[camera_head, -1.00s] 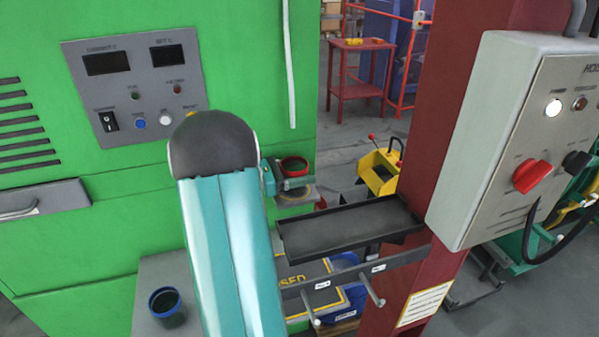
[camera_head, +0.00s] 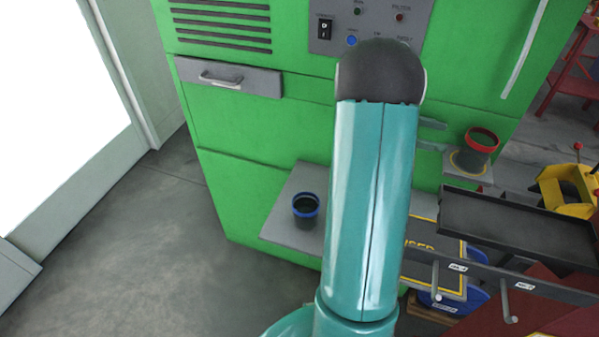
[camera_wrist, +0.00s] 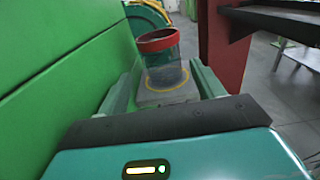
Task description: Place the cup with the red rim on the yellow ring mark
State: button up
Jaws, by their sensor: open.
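The cup with the red rim (camera_head: 481,141) stands upright on a small grey shelf at the right of the green cabinet. The yellow ring mark (camera_head: 456,164) is on that shelf under the cup. My gripper (camera_head: 446,138) is open and empty. Its two teal fingers point at the cup, with their tips short of it on the left in the head view. My arm hides the gripper's body there.
A blue-rimmed cup (camera_head: 305,211) stands on a grey ledge (camera_head: 283,222) at lower left. A black tray (camera_head: 520,228) and a rail with pegs (camera_head: 500,276) lie right of my arm, near the shelf. Open floor (camera_head: 140,235) is at left.

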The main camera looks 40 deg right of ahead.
jog(key=w+a+r+m+t+y, duration=0.1)
jog(key=a+t, duration=0.6)
jog(key=a, duration=0.9)
jog(key=w+a+r+m+t+y, duration=0.2)
jog(key=a+t, duration=0.5)
jog(key=a, duration=0.9)
jog(key=w+a+r+m+t+y, duration=0.2)
jog(key=a+t+y, duration=0.4)
jog(key=a, duration=1)
jog(key=w+m+t, duration=0.1)
jog(key=w, duration=0.1)
jog(key=shift+w+a, duration=0.3)
jog(key=shift+w, duration=0.1)
jog(key=shift+d, duration=0.2)
